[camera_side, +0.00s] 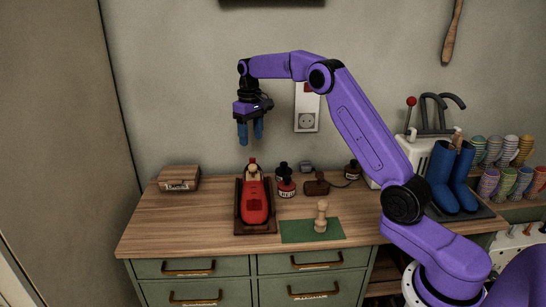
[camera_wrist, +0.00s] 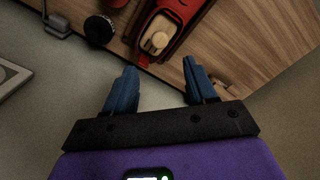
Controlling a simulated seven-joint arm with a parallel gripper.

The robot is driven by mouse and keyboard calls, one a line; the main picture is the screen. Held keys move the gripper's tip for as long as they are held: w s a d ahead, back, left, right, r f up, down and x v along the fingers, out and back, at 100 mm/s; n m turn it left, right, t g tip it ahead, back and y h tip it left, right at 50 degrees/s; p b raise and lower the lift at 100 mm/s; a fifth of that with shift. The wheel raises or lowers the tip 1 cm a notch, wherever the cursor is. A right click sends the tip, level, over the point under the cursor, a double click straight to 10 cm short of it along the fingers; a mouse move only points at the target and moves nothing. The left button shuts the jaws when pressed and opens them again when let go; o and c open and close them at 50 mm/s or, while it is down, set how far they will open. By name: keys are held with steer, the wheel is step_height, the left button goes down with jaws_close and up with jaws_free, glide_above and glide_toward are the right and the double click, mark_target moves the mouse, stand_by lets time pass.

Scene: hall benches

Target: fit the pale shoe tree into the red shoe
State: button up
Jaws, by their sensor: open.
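The red shoe (camera_side: 256,206) lies in a dark brown tray (camera_side: 239,224) left of the bench's middle, toe toward the front edge. A pale wooden piece with a knob on top, which looks like the shoe tree (camera_side: 321,217), stands upright on the green mat (camera_side: 297,232) to the right. My gripper (camera_side: 250,140) is open and empty, high above the back of the shoe. In the wrist view, the shoe (camera_wrist: 177,12) shows beyond the parted fingers (camera_wrist: 156,80).
Dark bottles with red labels (camera_side: 286,188) and a brown brush-like item (camera_side: 317,187) stand right of the shoe. A wooden box (camera_side: 179,179) is at the back left. The front left bench top is clear.

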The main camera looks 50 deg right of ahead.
steer(key=s+a+r+n, duration=0.3)
steer(key=s+a+n, duration=0.3)
steer(key=s+a, duration=1.25)
steer(key=s+d+f+n, duration=0.1)
steer(key=s+f+n, duration=0.1)
steer(key=s, duration=1.1)
steer(key=s+d+f+n, duration=0.2)
steer(key=s+f+n, duration=0.1)
steer(key=s, duration=1)
steer(key=shift+s+f+n, duration=0.2)
steer(key=shift+s+n, duration=0.05)
steer(key=shift+n, duration=0.55)
